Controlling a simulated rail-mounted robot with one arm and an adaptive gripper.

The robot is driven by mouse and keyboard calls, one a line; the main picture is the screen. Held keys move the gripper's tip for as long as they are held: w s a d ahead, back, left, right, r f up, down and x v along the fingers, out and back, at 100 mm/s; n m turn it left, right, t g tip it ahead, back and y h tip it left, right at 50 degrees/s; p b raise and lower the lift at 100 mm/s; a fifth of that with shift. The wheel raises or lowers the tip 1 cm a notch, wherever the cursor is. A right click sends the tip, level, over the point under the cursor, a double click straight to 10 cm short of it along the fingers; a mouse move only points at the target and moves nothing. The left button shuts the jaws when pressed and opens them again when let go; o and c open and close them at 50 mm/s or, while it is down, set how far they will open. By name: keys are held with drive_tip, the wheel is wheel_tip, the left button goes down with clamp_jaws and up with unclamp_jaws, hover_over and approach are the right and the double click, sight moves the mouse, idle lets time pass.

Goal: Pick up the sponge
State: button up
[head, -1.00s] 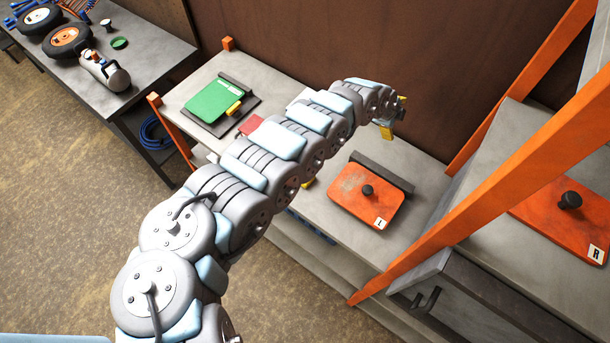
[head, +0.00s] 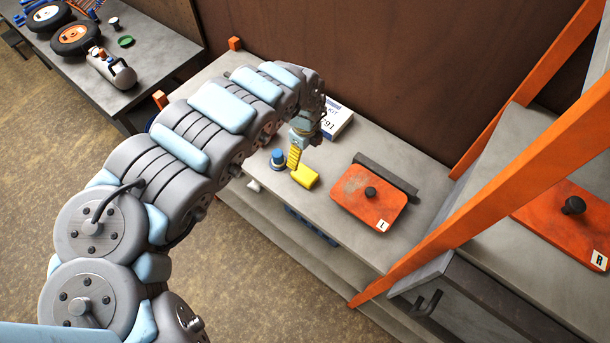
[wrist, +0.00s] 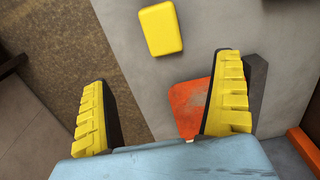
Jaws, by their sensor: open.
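The sponge is a yellow block (head: 305,176) lying on the grey bench top near its front edge. In the wrist view the sponge (wrist: 160,29) shows whole, beyond the fingertips and roughly in line with the space between them. My gripper (head: 294,158) hangs just above and beside the sponge in the head view, with its yellow ribbed finger overlapping the sponge's near area. In the wrist view my gripper (wrist: 163,78) has its two fingers wide apart with nothing between them.
A blue-topped object (head: 278,159) stands just left of the sponge. An orange plate with a black knob, marked L (head: 360,207), lies to the right. A white box (head: 337,122) is behind the gripper. An orange frame post (head: 470,160) rises at the right.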

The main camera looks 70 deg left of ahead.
hover_over(305, 173)
drive_tip(key=d, duration=0.1)
wheel_tip(305, 173, down, 9)
drive_tip(key=shift+r, duration=0.1)
drive_tip(key=shift+s+f, duration=0.1)
drive_tip(key=shift+f, duration=0.55)
drive_tip(key=shift+f, duration=0.1)
drive_tip(key=shift+a+f, duration=0.2)
drive_tip(key=shift+f, duration=0.6)
drive_tip(key=shift+a+f+p, duration=0.2)
drive_tip(key=shift+f+p, duration=0.1)
drive_tip(key=shift+f, duration=1.4)
drive_tip(key=c, duration=1.3)
drive_tip(key=shift+o, duration=0.2)
drive_tip(key=shift+r, duration=0.1)
